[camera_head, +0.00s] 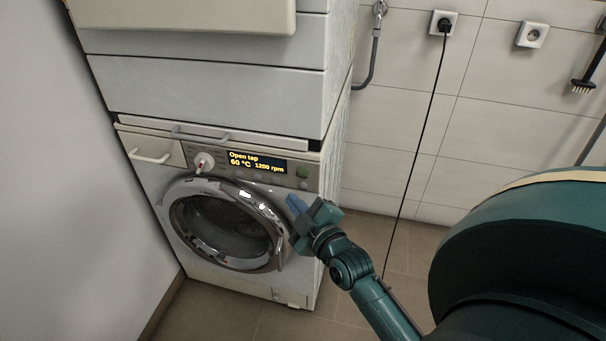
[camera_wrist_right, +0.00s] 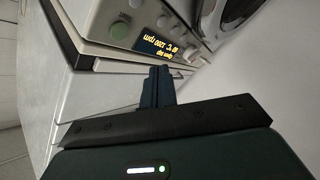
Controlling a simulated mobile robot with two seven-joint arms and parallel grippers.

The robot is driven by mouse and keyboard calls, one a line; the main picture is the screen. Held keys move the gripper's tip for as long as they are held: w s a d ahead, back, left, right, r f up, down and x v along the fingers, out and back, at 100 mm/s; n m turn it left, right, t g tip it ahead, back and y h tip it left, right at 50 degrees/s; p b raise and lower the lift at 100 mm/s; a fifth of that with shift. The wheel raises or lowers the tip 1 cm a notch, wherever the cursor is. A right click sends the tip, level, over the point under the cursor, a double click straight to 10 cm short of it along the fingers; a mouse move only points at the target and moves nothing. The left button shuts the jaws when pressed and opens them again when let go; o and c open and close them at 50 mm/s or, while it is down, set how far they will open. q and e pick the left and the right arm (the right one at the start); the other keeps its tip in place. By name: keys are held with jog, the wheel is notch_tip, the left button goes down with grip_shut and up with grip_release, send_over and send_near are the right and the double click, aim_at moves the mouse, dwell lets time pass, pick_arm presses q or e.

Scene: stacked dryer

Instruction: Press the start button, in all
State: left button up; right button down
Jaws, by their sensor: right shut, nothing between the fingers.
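The washing machine's control panel (camera_head: 245,165) has a lit display reading "Open tap, 60 °C, 1200 rpm". A round green button (camera_head: 303,172) sits at the panel's right end. It also shows in the right wrist view (camera_wrist_right: 119,30), where the machine appears rotated. I cannot read a start label in the head view. My right gripper (camera_head: 295,203) is shut and empty, below the green button in the head view, beside the round door's right edge. Its fingers (camera_wrist_right: 158,74) point toward the panel and appear apart from the button. My left gripper is out of view.
A round glass door (camera_head: 228,225) with a chrome rim and a program knob (camera_head: 204,162) are on the machine front. A second appliance (camera_head: 210,90) is stacked above, with a handled ledge between. A wall stands close at left. A black cord (camera_head: 420,150) hangs at right.

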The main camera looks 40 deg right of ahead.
aim_at(303, 171)
jog(key=shift+w+d+b, duration=0.4)
jog(key=shift+w+d, duration=0.65)
jog(key=shift+d, duration=0.2)
jog(key=shift+w+d+b, duration=0.4)
jog(key=shift+w+d, duration=0.65)
jog(key=shift+d, duration=0.15)
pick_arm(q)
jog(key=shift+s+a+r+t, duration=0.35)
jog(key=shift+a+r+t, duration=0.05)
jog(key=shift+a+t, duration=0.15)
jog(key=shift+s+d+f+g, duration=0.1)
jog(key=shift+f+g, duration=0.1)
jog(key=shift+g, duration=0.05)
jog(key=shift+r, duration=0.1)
pick_arm(e)
jog(key=shift+w+d, duration=0.25)
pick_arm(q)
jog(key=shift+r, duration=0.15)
